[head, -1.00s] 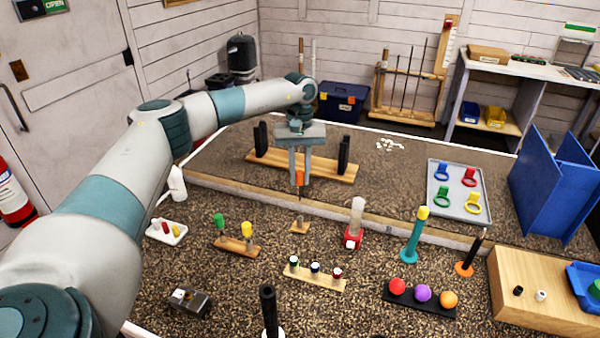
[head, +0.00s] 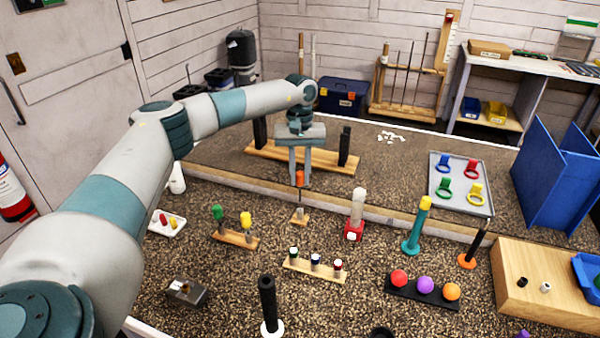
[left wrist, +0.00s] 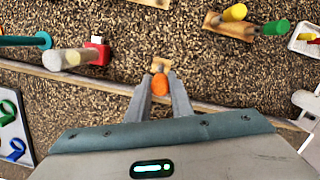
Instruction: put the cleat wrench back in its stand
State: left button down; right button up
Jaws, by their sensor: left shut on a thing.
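The cleat wrench (head: 299,178) shows as an orange handle between the fingers of my left gripper (head: 300,184), which is shut on it. The handle points down, and its lower end is hard to make out. In the left wrist view the orange handle (left wrist: 160,84) sits between the two fingertips (left wrist: 160,88). I cannot tell whether wrench and block touch. My right gripper is not in view.
A wooden base with black uprights (head: 318,160) stands behind the gripper. A red-based bottle (head: 356,212) is to the right, and a rack with green and yellow handles (head: 236,238) to the left. A rack of small capped pegs (head: 314,269) lies in front.

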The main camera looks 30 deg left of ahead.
aim_at(300, 185)
pick_arm(q)
jog(key=shift+f+b, duration=0.55)
jog(key=shift+f, duration=0.6)
dwell(0.8)
jog(key=shift+b, duration=0.45)
dwell(0.4)
jog(key=shift+f+b, duration=0.55)
jog(key=shift+f, duration=0.25)
dwell(0.3)
jog(key=shift+f+b, duration=0.95)
jog(key=shift+f, duration=0.5)
jog(key=c, duration=1.5)
grip_release()
